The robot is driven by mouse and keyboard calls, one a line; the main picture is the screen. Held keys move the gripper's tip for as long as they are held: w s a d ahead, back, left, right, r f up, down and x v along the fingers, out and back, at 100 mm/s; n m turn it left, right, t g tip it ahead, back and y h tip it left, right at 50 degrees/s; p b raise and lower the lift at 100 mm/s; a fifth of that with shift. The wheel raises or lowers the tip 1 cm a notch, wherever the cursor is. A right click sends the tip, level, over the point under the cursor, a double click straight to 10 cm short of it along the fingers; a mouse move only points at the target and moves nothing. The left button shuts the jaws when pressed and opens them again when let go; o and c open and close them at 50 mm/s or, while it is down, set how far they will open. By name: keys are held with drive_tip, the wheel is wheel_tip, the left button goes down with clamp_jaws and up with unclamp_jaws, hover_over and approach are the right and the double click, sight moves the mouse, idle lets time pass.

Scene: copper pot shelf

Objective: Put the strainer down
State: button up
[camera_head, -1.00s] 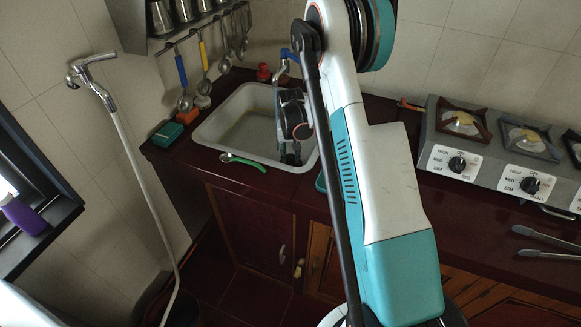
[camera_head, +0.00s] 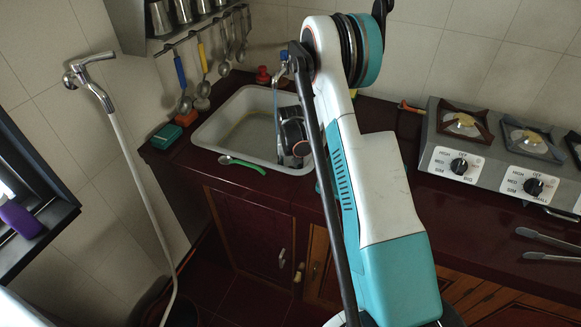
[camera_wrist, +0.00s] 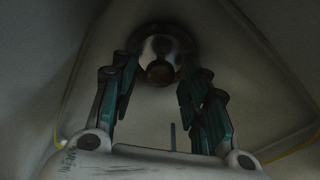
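In the wrist view, a round shiny metal piece with a darker brownish knob-like middle (camera_wrist: 162,50) lies beyond my fingertips. It looks like the strainer at the drain, but the dim light leaves strainer and drain hard to tell apart. My gripper (camera_wrist: 162,78) has its two fingers wide apart, with a clear gap between them. The fingertips are near the sides of the metal piece; I cannot tell whether they touch it. In the head view, my wrist reaches down into the right side of the sink (camera_head: 208,131), and my fingertips are hidden there.
A spoon with a green handle (camera_head: 240,163) lies on the counter at the sink's front edge. A green sponge (camera_head: 167,136) is left of the sink. Utensils hang behind it. A faucet (camera_head: 283,68) stands close to my wrist. A stove (camera_head: 490,150) and tongs (camera_head: 550,240) are right.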

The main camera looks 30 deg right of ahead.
drive_tip(key=shift+r, duration=0.15)
wheel_tip(320, 180, up, 12)
drive_tip(key=s+p, duration=0.1)
drive_tip(key=p, duration=0.3)
drive_tip(key=s+a+r+n+t, duration=0.1)
drive_tip(key=s+a+r, duration=0.3)
drive_tip(key=r, duration=0.3)
drive_tip(key=s+a+r+n+t, duration=0.1)
drive_tip(key=s+a+r, duration=0.2)
drive_tip(key=r, duration=0.4)
drive_tip(key=s+a+r+n+t, duration=0.1)
drive_tip(key=s+a+r, duration=0.3)
drive_tip(key=r, duration=0.3)
drive_tip(key=s+a+r+n+t, duration=0.1)
drive_tip(key=s+a, duration=0.3)
drive_tip(key=s, duration=0.5)
drive_tip(key=s+a+r+n+t, duration=0.2)
drive_tip(key=s+a+r, duration=0.1)
drive_tip(key=s, duration=0.6)
drive_tip(key=shift+s+a+r+y, duration=0.3)
drive_tip(key=shift+s+a+r, duration=0.1)
drive_tip(key=shift+a, duration=0.25)
